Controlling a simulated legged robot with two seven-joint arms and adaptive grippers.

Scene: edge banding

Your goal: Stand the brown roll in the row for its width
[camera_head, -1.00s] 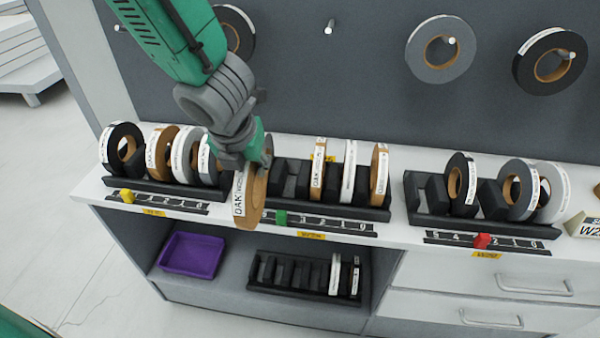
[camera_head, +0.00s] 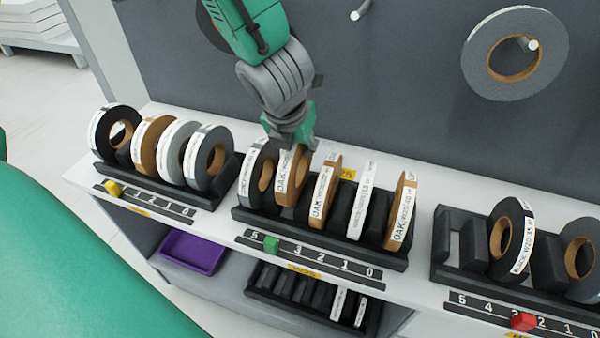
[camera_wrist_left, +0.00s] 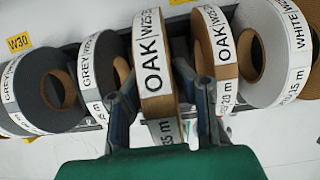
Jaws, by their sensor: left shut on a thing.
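The brown roll (camera_head: 288,178), labelled OAK, is upright in my left gripper (camera_head: 291,145) at the middle row (camera_head: 318,240). It is between a grey roll (camera_head: 257,172) on its left and another oak roll (camera_head: 325,190) on its right. In the left wrist view the held roll (camera_wrist_left: 153,65) reads OAK W25, with a finger on each side. My left gripper is shut on it. Its lower edge is at or just above the rack slot; I cannot tell whether it rests there. My right gripper is not in view.
The middle row also holds a white roll (camera_head: 361,200) and a third oak roll (camera_head: 402,212). A left row (camera_head: 160,185) and a right row (camera_head: 462,262) hold other rolls. A purple bin (camera_head: 194,252) sits on the lower shelf. A large grey roll (camera_head: 480,62) hangs on the wall.

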